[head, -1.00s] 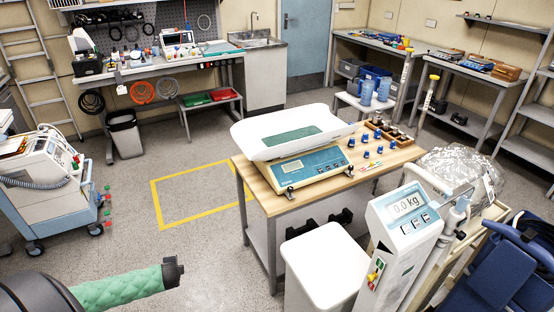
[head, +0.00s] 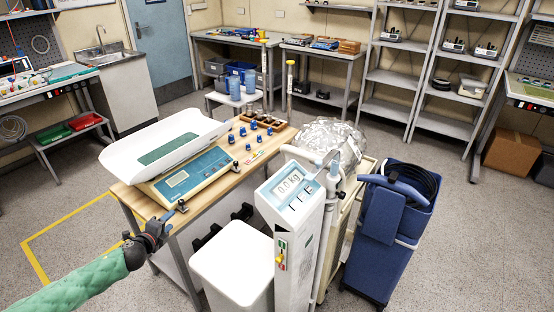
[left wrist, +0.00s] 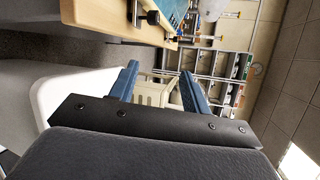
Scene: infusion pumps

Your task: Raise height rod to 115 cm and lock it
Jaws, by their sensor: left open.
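The column scale (head: 292,215) stands at the front centre of the head view, its tilted display reading 0.0 kg. A pale height rod (head: 326,225) rises along its right side, with a light-blue and grey fitting (head: 333,166) near the top. I cannot read any height marks or tell whether the rod is locked. My left gripper (head: 160,228) is near the front left corner of the wooden-topped table, left of and apart from the rod. In the left wrist view the left gripper (left wrist: 160,82) has two blue fingers spread wide with nothing between them. My right gripper is not in view.
A white bin (head: 232,270) stands between my left arm and the column scale. A foil-wrapped bundle (head: 325,137) and a blue cart (head: 392,225) crowd the rod's back and right.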

